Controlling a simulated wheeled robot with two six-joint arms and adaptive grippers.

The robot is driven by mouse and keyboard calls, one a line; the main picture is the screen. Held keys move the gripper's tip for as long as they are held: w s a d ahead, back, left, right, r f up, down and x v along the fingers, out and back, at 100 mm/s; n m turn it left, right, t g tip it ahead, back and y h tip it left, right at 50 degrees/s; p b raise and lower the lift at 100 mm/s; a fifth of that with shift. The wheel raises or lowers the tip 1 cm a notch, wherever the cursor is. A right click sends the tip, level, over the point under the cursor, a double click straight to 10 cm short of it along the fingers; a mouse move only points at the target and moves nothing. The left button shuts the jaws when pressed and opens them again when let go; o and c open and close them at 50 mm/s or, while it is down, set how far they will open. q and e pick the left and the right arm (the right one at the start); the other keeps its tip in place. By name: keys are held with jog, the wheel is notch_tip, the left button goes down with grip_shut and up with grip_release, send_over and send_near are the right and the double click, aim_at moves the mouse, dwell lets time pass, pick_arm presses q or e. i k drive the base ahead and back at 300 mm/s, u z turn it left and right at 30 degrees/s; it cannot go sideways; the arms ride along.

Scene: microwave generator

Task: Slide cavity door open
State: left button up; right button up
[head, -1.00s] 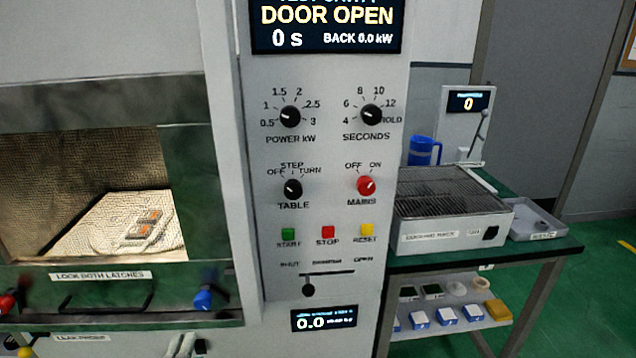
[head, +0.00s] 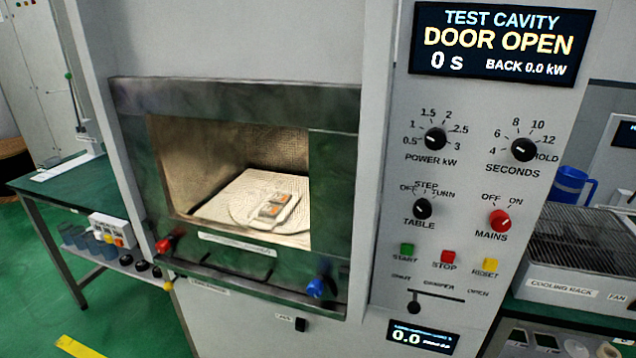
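The test cavity (head: 165,185) stands open in the middle of the head view, and its lit inside shows. The green cavity door (head: 215,262) sits low, below the opening, with a dark handle and a white label on it. A red latch knob (head: 165,245) is at its left end and a blue latch knob (head: 316,287) at its right end. A tray with orange and grey items (head: 272,207) lies inside on a pale plate. The display (head: 500,42) reads DOOR OPEN, 0 s. Neither of my grippers is in view.
The control panel with power, seconds, table and mains (head: 500,220) knobs is right of the cavity. A cooling rack (head: 575,288) and a blue jug (head: 571,186) are at the right. A green-topped table (head: 65,205) stands at the left, with open green floor beside it.

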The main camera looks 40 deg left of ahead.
aim_at(331, 113)
jog(key=u, duration=1.75)
jog(key=i, duration=0.35)
jog(key=z, duration=0.5)
